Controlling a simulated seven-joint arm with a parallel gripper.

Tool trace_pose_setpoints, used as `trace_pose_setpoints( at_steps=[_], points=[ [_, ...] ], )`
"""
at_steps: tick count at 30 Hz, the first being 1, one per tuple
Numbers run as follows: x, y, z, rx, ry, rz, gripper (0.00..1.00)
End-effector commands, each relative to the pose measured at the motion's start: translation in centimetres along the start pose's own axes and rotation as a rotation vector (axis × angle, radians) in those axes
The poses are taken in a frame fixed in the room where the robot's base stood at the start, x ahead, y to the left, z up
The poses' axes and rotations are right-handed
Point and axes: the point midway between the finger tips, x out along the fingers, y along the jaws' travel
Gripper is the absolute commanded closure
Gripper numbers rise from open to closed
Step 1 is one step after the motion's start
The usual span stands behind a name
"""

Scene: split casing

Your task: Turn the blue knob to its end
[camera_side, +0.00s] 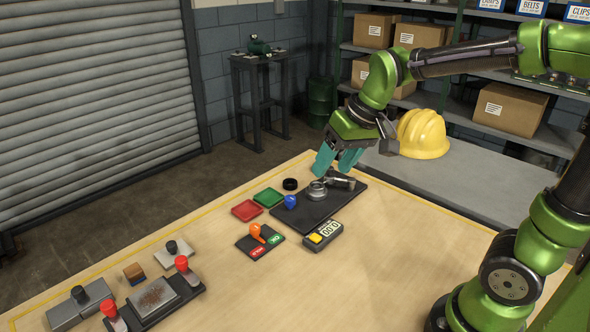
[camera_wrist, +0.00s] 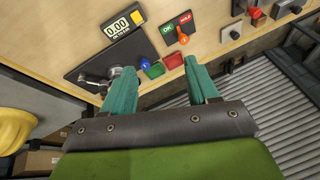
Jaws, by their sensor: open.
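In the wrist view the blue knob (camera_wrist: 144,64) shows beyond and between my fingertips. My gripper (camera_side: 337,172) has teal fingers, spread apart with nothing between them. It hangs above and behind the plate, near the cylinder and apart from the knob. In the wrist view my gripper (camera_wrist: 158,72) partly hides the plate's near edge.
A yellow-buttoned meter (camera_side: 323,235) and an orange-lever OK switch (camera_side: 260,240) stand in front. A clamp fixture (camera_side: 153,298) is front left.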

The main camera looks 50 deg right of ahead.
Motion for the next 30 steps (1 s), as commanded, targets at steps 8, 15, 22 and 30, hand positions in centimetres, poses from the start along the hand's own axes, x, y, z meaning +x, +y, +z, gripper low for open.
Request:
trace_pose_setpoints(
  at_steps=[8, 15, 22, 30],
  points=[
    [5.8, 1.8, -9.4, -0.309, -0.194, 0.087, 0.41],
    [10.8, 3.6, -15.4, -0.685, -0.354, 0.111, 0.41],
    [9.2, 2.9, -17.7, -0.971, -0.389, 0.072, 0.41],
    [10.5, 3.1, -16.8, -1.038, -0.413, 0.042, 0.41]
  ],
)
